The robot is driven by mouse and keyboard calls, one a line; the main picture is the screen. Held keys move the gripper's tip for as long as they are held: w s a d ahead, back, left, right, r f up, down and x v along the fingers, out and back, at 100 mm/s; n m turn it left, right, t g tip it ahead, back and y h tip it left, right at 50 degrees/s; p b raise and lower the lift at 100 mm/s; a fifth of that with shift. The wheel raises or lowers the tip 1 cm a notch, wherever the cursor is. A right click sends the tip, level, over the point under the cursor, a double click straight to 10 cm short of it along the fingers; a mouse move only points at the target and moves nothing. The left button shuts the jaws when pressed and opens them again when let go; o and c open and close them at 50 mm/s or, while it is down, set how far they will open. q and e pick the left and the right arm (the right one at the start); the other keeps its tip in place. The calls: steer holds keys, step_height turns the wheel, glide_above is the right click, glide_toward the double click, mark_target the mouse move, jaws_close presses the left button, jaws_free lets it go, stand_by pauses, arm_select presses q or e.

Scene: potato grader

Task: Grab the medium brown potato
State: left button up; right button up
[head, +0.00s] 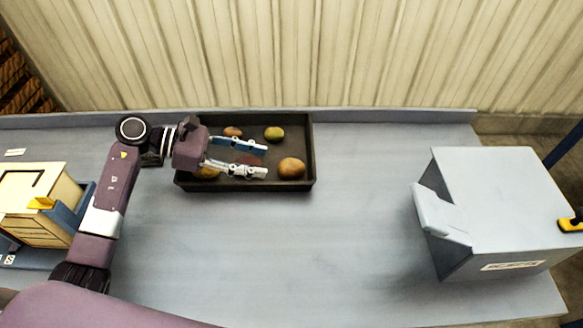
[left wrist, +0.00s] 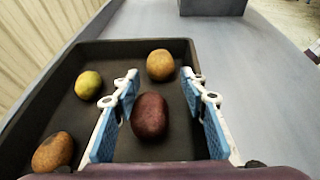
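Several potatoes lie in a dark tray (head: 245,187) on the bench. A tan-brown potato (head: 291,167) is at the tray's right end; it also shows in the left wrist view (left wrist: 160,65), beyond the fingertips. A dark reddish-brown potato (left wrist: 149,116) lies between the fingers of my left gripper (head: 265,161), partly hidden in the head view. That gripper is open, its fingers spread on either side of this potato, with gaps visible. A smaller brown potato (head: 233,131) lies at the back, and it shows at lower left in the wrist view (left wrist: 53,152). My right gripper is not in view.
A grey box-shaped machine (head: 500,200) with a chute stands at right. A cream-and-blue unit (head: 35,200) is at left. The bench middle is clear.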

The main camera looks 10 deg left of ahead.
mark_target(280, 164)
arm_select(q)
steer(key=p+x, duration=0.2)
steer(key=x, duration=0.4)
steer(key=shift+d, duration=0.3)
steer(key=shift+w+d+f, duration=0.15)
steer(key=shift+d+f, duration=0.1)
steer(key=shift+d, duration=0.15)
steer(key=c, duration=0.8)
